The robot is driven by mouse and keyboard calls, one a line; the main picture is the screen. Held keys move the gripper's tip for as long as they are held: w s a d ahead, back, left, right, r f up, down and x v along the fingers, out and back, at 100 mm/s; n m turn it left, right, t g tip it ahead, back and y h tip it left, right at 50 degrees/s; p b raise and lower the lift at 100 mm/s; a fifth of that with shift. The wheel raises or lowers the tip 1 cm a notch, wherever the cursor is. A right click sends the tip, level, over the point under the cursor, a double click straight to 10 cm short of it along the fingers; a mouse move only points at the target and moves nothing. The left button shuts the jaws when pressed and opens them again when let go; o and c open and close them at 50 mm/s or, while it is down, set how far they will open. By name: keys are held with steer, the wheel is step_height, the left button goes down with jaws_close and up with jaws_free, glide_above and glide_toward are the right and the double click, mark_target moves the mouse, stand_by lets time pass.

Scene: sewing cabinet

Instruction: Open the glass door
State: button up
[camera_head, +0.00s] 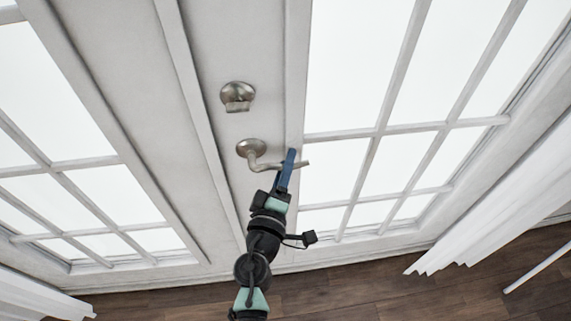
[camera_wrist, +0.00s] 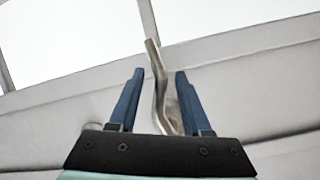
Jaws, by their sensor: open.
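The glass door (camera_head: 297,75) is a white frame with several panes, and it stands shut. Its lever handle (camera_head: 268,163) is brushed metal on a round plate and points right. My gripper (camera_head: 287,160) is at the handle's free end, its blue fingers pointing at the door. In the wrist view my gripper (camera_wrist: 156,75) is open, and the lever handle (camera_wrist: 160,90) runs between the two fingers, closer to the right one. I cannot tell whether it touches that finger. The fingers hide part of the handle in the head view.
A round metal deadbolt (camera_head: 237,95) sits above the handle. Another paned panel (camera_head: 90,190) is on the left. White curtains (camera_head: 500,205) hang at the right, and one shows at the lower left. The dark wooden floor (camera_head: 350,290) is clear below the door.

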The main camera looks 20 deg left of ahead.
jaws_close()
stand_by(1.4)
